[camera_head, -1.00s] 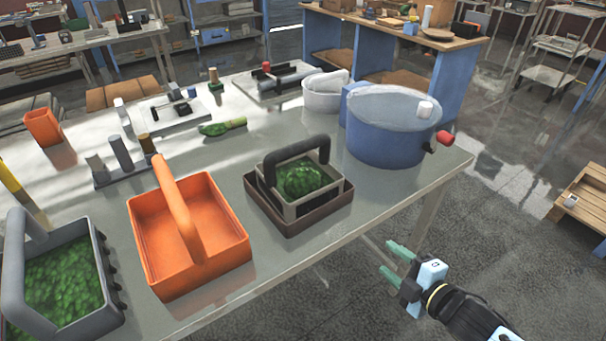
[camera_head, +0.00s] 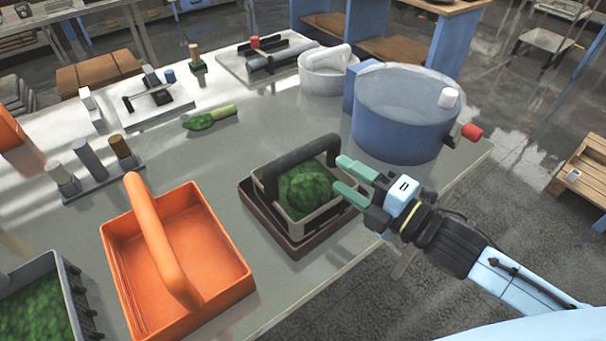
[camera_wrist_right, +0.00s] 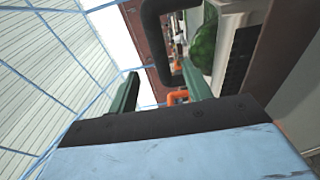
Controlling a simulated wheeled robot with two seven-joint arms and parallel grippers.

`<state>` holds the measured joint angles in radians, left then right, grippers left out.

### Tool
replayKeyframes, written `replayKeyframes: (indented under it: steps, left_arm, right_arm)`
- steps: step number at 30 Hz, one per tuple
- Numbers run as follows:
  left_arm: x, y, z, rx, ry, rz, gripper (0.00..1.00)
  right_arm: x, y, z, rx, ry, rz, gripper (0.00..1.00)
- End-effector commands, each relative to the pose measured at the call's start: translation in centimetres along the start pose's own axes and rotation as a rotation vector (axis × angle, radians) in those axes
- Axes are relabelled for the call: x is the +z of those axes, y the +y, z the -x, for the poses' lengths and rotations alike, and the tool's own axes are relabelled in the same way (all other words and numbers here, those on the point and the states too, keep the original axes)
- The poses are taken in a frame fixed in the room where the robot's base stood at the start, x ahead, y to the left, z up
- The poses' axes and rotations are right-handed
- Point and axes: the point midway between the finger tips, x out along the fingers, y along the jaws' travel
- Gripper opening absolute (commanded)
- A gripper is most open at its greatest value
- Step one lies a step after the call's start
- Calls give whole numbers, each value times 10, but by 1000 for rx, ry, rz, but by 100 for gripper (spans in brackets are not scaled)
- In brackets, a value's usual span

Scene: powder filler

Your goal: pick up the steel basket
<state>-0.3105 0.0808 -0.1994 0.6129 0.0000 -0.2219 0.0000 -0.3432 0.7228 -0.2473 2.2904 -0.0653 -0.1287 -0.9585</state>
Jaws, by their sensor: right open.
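The steel basket (camera_head: 292,212) is small and light grey, with a dark arched handle (camera_head: 300,157) and green contents (camera_head: 306,190). It sits in a brown tray (camera_head: 285,240) near the table's front edge. My right gripper (camera_head: 347,176) is open and empty just right of the basket, its green fingertips near the handle's right end. In the right wrist view, the dark handle (camera_wrist_right: 153,35) shows ahead of the open fingers (camera_wrist_right: 160,90); I cannot tell whether they touch. My left gripper is not in view.
An orange basket (camera_head: 215,245) stands left of the tray. A grey basket (camera_head: 75,290) with green contents is at lower left.

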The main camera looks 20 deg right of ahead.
Motion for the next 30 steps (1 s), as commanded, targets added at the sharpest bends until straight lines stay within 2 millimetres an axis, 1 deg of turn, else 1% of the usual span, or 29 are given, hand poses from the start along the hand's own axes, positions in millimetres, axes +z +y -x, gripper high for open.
replayKeyframes:
  steps: [2,5,9,12,15,17,22,24,27,30]
  left_arm:
    - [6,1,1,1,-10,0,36]
    - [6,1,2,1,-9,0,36]
    - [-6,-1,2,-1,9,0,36]
    - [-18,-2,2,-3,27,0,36]
    - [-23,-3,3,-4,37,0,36]
    - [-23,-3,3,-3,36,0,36]
    - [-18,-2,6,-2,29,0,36]
    - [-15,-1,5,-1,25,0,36]
    - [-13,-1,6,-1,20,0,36]
    - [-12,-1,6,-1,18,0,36]
  right_arm:
    - [0,2,-13,5,0,0,50]
    - [0,2,-26,4,-1,-1,50]
    - [0,1,-40,3,-1,-1,50]
    - [0,0,-45,0,0,-1,50]
    - [-1,1,-49,1,0,-2,50]
    - [-2,2,-55,3,0,-2,50]
    - [-7,5,-80,3,0,-3,50]
    - [-7,4,-89,2,-1,-1,50]
    - [-7,3,-96,0,0,-1,50]
    - [-7,3,-98,-1,0,-1,50]
